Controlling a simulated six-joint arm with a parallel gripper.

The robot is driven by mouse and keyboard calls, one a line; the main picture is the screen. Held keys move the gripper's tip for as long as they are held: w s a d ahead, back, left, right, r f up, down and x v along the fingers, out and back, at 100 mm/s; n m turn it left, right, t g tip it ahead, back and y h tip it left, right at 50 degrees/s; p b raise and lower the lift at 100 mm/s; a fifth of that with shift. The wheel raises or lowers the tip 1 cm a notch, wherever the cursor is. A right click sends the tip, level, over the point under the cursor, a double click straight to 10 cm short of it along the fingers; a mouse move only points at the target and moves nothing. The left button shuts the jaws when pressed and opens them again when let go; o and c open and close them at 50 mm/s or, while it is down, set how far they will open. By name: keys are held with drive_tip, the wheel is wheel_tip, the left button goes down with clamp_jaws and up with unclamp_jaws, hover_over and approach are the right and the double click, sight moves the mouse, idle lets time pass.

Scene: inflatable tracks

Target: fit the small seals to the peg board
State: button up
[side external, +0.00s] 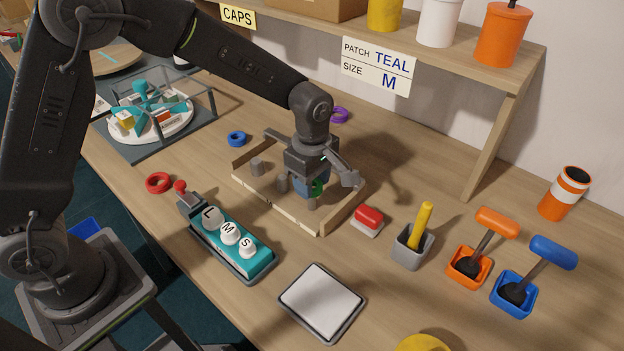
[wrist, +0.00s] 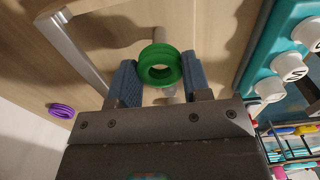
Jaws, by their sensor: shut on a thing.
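My gripper (side external: 311,187) is over the right half of the peg board, a shallow wooden frame (side external: 285,210) with grey pegs (side external: 257,168). It is shut on a green seal (side external: 319,188), a ring held between the blue fingers in the wrist view (wrist: 161,66). A grey peg (side external: 312,204) stands just below the seal; I cannot tell whether they touch. A red seal (side external: 158,183), a blue seal (side external: 237,139) and a purple seal (side external: 340,115) lie on the table outside the frame. The purple one also shows in the wrist view (wrist: 61,111).
A teal block with L, M, S knobs (side external: 232,244) stands left of the board's front. A red-topped block (side external: 368,220), a grey cup (side external: 412,246) and a flat white pad (side external: 321,301) are to the right and front. A shelf (side external: 450,60) overhangs the back.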

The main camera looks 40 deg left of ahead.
drive_tip(key=shift+f, duration=2.55)
drive_tip(key=o, duration=1)
drive_tip(key=shift+r, duration=6.95)
